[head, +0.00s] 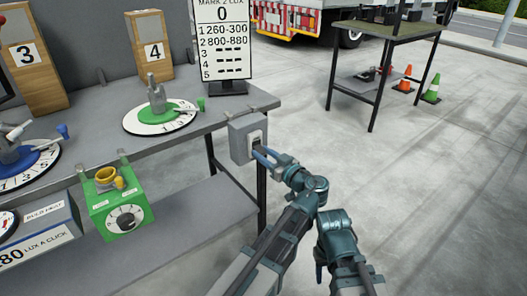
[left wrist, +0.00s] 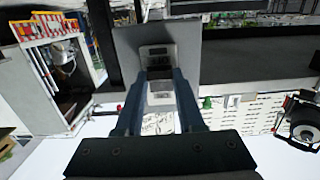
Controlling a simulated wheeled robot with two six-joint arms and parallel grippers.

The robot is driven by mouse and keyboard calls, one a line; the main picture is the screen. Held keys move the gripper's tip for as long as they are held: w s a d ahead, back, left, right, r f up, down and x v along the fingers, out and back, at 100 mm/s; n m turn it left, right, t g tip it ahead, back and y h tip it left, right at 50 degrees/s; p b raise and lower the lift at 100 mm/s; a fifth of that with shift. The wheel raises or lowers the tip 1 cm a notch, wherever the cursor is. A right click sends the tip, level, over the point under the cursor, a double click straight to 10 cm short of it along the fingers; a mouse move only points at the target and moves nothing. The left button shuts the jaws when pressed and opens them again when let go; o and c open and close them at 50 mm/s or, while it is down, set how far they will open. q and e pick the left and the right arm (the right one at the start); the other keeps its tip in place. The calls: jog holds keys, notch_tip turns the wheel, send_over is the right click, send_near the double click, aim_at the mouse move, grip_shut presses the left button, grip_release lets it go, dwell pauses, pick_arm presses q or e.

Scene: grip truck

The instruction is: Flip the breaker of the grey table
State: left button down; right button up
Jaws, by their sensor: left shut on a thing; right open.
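The breaker (head: 240,141) is a grey box fixed to the right end of the grey table (head: 98,105). It has a pale front plate with a dark slot and small lever. My left gripper (head: 259,153) is at its front, with its fingers shut on the breaker's lever. In the left wrist view the breaker box (left wrist: 185,45) is straight ahead and the lever (left wrist: 160,73) sits between the two fingertips (left wrist: 160,85). The lever's exact position is hard to tell. My right gripper (head: 345,280) is open and empty at the bottom, away from the table.
On the table stand a green-and-white dial (head: 133,123), a blue dial (head: 28,174), numbered wooden blocks (head: 151,46) and a sign (head: 223,38). A green box (head: 119,213) hangs at its front. A dark table (head: 378,30), cones (head: 432,90) and truck stand behind. The right floor is clear.

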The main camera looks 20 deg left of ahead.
aim_at(258, 147)
pick_arm(q)
jog(key=r+g+h+p, duration=0.1)
jog(key=g+h+p, duration=0.1)
jog(key=p, duration=0.4)
jog(key=r+g+h+p, duration=0.1)
jog(key=g+h+p, duration=0.1)
jog(key=p, duration=0.4)
jog(key=r+g+h+p, duration=0.1)
jog(key=r+h+p, duration=0.1)
jog(key=p, duration=0.4)
jog(key=shift+w+a+g+h, duration=0.3)
jog(key=shift+g+h, duration=0.1)
jog(key=shift+h, duration=0.3)
jog(key=shift+g+h+p, duration=0.5)
jog(key=shift+h+p, duration=0.1)
jog(key=shift+p, duration=0.45)
jog(key=shift+a, duration=0.1)
jog(key=c, duration=0.5)
grip_release()
